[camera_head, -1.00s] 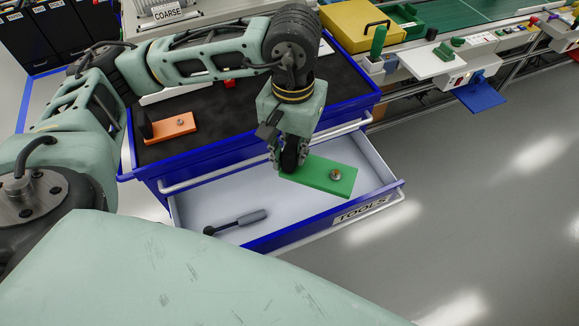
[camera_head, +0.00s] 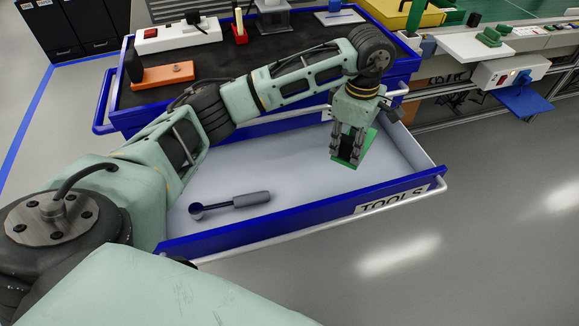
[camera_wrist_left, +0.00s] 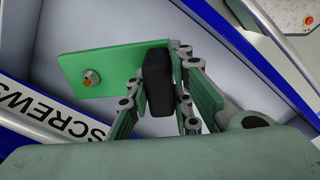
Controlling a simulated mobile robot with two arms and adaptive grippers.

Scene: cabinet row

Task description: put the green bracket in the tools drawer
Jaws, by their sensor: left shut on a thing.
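The green bracket (camera_head: 347,163) is a flat green plate with a black upright block and a screw near one end. My left gripper (camera_head: 349,152) points down over the open tools drawer (camera_head: 290,165) and is shut on the bracket, near the drawer's right end. In the left wrist view the bracket's plate (camera_wrist_left: 105,75) sticks out to the left. Its black block (camera_wrist_left: 158,82) stands between my two fingers. I cannot tell whether the plate touches the drawer floor. The TOOLS label is on the drawer's front edge. My right gripper is not in view.
A grey-handled tool (camera_head: 230,205) lies at the drawer's left. An orange bracket (camera_head: 163,76) and a power strip (camera_head: 178,36) are on the black top of the cart. A SCREWS label (camera_wrist_left: 55,120) shows in the wrist view. The floor at right is clear.

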